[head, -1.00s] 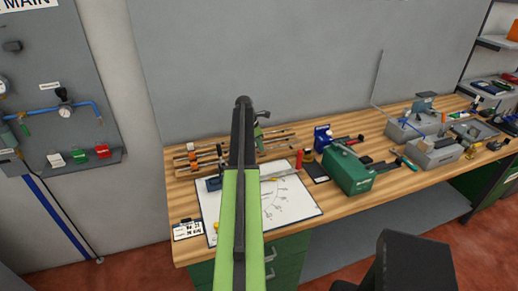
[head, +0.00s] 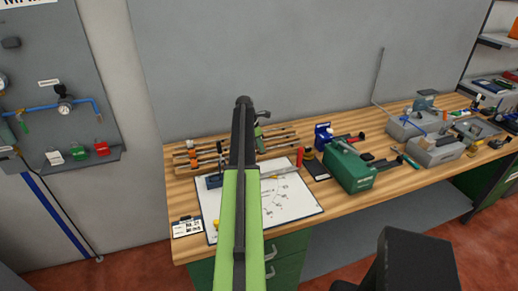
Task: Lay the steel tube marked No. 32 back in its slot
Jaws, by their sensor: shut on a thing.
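Several long, thin tubes (head: 215,157) lie side by side at the back left of the bench, across wooden slotted supports (head: 190,145). No number can be read on them, so I cannot tell which is No. 32. My green and black arm reaches forward over the bench and hides the middle of this rack. The end of my arm, with my gripper (head: 259,132), shows just right of the arm over the right part of the rack. My gripper is shut on a thin tube there; its fingertips and the grip are mostly hidden. I cannot tell if that tube touches the supports.
A white board (head: 300,208) with marks lies in front of the rack. A small label card (head: 187,227) is at the front left. A red cylinder (head: 299,157), a blue box (head: 323,136) and a green case (head: 350,170) stand to the right. A grey wall rises behind.

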